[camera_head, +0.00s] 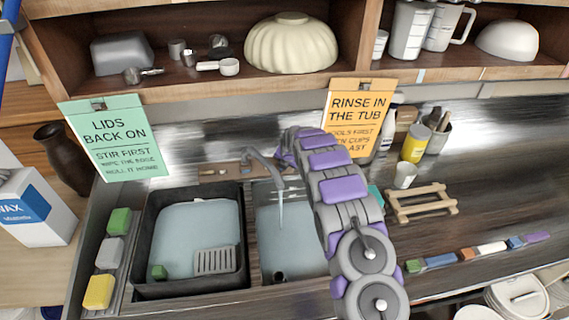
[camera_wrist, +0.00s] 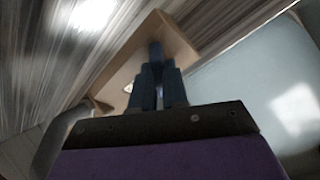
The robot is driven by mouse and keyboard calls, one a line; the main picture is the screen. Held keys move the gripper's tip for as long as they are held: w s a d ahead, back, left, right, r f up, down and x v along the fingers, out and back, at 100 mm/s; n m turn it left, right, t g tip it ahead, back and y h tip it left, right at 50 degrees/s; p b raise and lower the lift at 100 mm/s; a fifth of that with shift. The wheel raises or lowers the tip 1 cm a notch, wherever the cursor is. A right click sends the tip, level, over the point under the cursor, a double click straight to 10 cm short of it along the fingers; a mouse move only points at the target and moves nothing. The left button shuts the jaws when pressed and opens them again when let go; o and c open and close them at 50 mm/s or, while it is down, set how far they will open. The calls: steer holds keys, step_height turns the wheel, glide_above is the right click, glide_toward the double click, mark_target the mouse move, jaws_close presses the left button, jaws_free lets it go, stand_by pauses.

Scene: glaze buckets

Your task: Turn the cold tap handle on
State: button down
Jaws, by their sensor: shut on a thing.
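The grey tap (camera_head: 262,165) arches over the right basin of the sink in the head view, and a thin stream of water (camera_head: 281,210) falls from its spout. My arm reaches down to the tap's right side and hides that part of the wooden tap ledge (camera_head: 222,173). In the wrist view, my gripper (camera_wrist: 156,62) has its dark blue fingers close together over the wooden ledge (camera_wrist: 178,38). It is shut on the cold tap handle, which the fingers mostly hide. The curved grey tap (camera_wrist: 72,132) shows to the left of the fingers.
An orange sign (camera_head: 356,105) hangs just behind my arm. A yellow can (camera_head: 414,144), a cup (camera_head: 405,175) and a wooden rack (camera_head: 424,203) stand to the right.

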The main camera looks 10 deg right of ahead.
steer(key=shift+n, duration=0.4)
steer(key=shift+a+n+p, duration=0.1)
steer(key=shift+n+p, duration=0.25)
steer(key=shift+n, duration=0.75)
steer(key=c, duration=1.3)
jaws_free()
steer(key=shift+s, duration=0.15)
steer(key=shift+o, duration=0.8)
